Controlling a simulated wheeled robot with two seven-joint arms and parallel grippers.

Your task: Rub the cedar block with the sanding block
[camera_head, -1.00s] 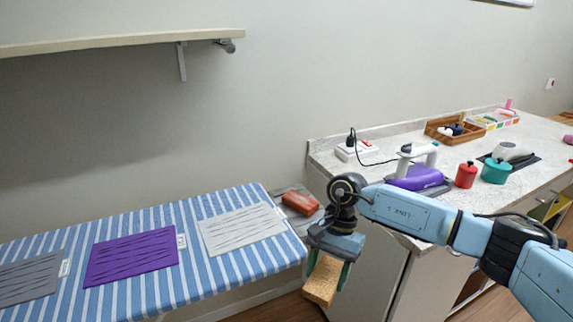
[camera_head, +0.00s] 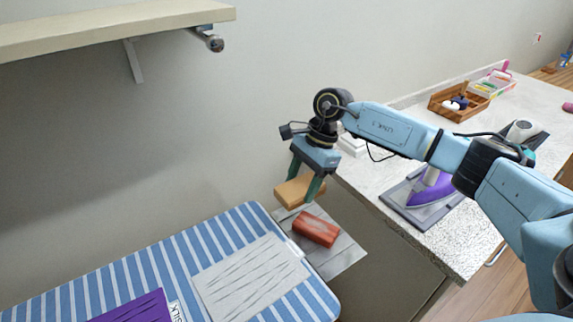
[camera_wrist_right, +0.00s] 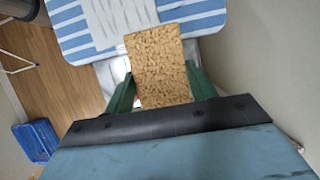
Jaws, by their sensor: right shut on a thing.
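The cedar block (camera_head: 316,230) is a reddish block lying on a grey wood-grained panel (camera_head: 345,256) at the end of the ironing board. My right gripper (camera_head: 304,184) is shut on the tan sanding block (camera_head: 290,192), holding it behind and slightly left of the cedar block in the head view. The two blocks look apart there; the exact height gap is unclear. In the right wrist view, the speckled sanding block (camera_wrist_right: 160,68) sits between my green fingers and hides most of what lies beneath. My left gripper is not in view.
The striped ironing board (camera_head: 225,240) carries a grey cloth (camera_head: 250,280) and a purple cloth (camera_head: 135,307). A counter (camera_head: 440,235) to the right holds a purple iron (camera_head: 430,190) and a wooden tray (camera_head: 455,108). A wall shelf (camera_head: 110,27) is at upper left.

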